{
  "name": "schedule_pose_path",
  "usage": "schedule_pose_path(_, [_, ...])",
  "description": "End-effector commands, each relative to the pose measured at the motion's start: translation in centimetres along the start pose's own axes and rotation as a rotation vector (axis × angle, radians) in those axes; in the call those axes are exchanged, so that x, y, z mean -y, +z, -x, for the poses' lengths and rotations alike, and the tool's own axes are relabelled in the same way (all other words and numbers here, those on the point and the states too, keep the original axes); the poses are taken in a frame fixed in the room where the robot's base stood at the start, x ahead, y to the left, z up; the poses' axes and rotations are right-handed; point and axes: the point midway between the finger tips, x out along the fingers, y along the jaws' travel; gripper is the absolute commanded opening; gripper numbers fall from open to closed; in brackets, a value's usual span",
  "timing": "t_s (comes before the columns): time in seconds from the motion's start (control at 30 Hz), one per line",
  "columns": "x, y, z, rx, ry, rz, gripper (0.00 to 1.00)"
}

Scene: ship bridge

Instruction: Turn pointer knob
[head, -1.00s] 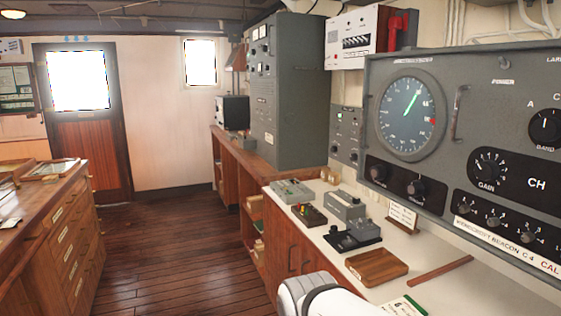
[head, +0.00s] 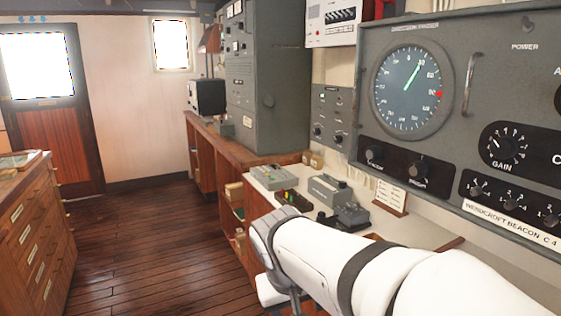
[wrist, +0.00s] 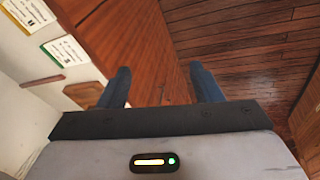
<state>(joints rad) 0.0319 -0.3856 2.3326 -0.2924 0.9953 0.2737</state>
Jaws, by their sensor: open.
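A grey direction finder panel (head: 455,105) stands at the right of the head view. It carries several dark knobs with white pointer marks. The large GAIN knob (head: 503,145) is at the right, with numbers around it. Two black knobs (head: 375,153) (head: 418,170) sit below the round green-lined dial (head: 411,88), and smaller knobs (head: 475,187) sit lower right. I cannot tell which knob the task means. My gripper (wrist: 162,86) is open and empty in the wrist view, its fingers apart above the cabinet front and floor, away from the panel. No knob shows there.
My white arm covers much of the pale counter (head: 270,180). Small grey devices (head: 329,189) and a card stand (head: 391,197) are on it. A tall grey cabinet (head: 268,75) stands behind. The wooden floor (head: 150,240) is clear, with a drawer chest (head: 40,235) at left.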

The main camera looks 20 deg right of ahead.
Motion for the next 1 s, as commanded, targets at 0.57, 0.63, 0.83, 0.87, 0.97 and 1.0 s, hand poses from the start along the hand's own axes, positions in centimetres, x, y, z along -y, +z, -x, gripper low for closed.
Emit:
schedule_pose_path(0.57, [-17.1, -20.6, 9.9, -0.821, 0.899, -0.884, 0.59])
schedule_pose_path(0.63, [-17.6, -21.3, 11.2, -0.902, 0.928, -0.933, 0.59])
schedule_pose_path(0.83, [-18.9, -22.2, 12.5, -0.988, 0.954, -0.983, 0.59])
schedule_pose_path(0.87, [-19.3, -22.3, 12.4, -0.989, 0.955, -0.984, 0.59])
schedule_pose_path(0.97, [-20.9, -22.5, 12.0, -0.986, 0.956, -0.984, 0.59])
schedule_pose_path(1.0, [-21.5, -22.7, 11.9, -0.985, 0.956, -0.984, 0.59])
